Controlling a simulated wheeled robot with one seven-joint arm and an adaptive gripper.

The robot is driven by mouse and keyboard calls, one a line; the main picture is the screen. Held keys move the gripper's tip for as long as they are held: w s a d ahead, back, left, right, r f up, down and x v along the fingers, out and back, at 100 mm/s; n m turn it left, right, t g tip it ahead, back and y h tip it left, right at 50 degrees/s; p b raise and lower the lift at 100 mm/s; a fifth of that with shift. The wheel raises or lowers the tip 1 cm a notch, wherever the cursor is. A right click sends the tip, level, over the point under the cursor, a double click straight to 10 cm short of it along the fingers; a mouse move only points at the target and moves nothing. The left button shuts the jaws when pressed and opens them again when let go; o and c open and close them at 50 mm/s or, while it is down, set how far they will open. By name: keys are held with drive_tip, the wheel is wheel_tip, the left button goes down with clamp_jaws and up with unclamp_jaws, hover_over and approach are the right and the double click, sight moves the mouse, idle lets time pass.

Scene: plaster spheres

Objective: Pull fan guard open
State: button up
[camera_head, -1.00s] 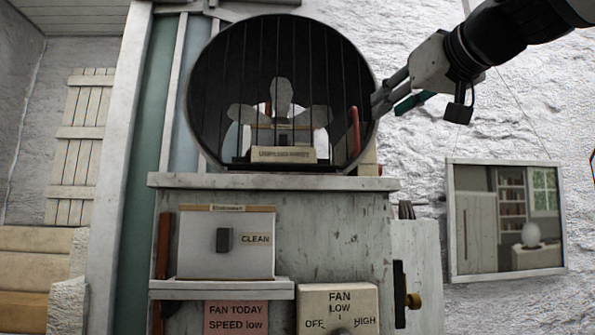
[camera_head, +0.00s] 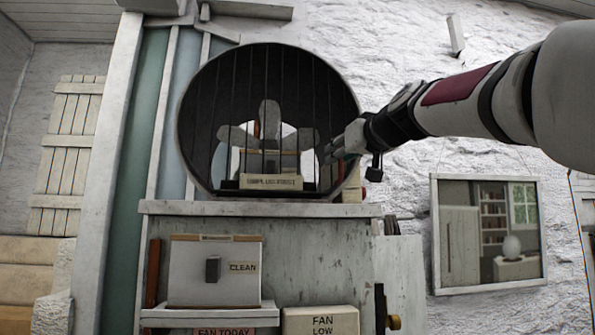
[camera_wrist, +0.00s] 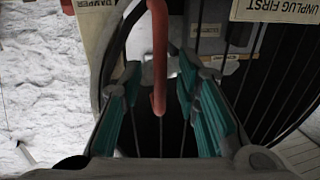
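The fan guard (camera_head: 232,85) is a round, dark-rimmed grille with vertical bars in front of a grey-bladed fan (camera_head: 270,130). It looks closed. In the wrist view its bars (camera_wrist: 262,95) run behind the fingers. A red handle (camera_wrist: 159,50) stands out between my gripper's teal finger pads. My gripper (camera_wrist: 160,85) is open, one pad on each side of the handle, with gaps showing on both sides. In the head view my gripper (camera_head: 336,148) is at the guard's right edge and hides the handle.
A framed picture or mirror (camera_head: 462,240) hangs at right on the rough white wall. "DAMPER" (camera_wrist: 95,25) and "UNPLUG FIRST" (camera_wrist: 275,10) labels are near the handle.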

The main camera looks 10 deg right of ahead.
drive_tip(key=shift+w+a, duration=0.1)
drive_tip(key=shift+w, duration=0.25)
clamp_jaws()
drive_tip(key=shift+s, duration=0.1)
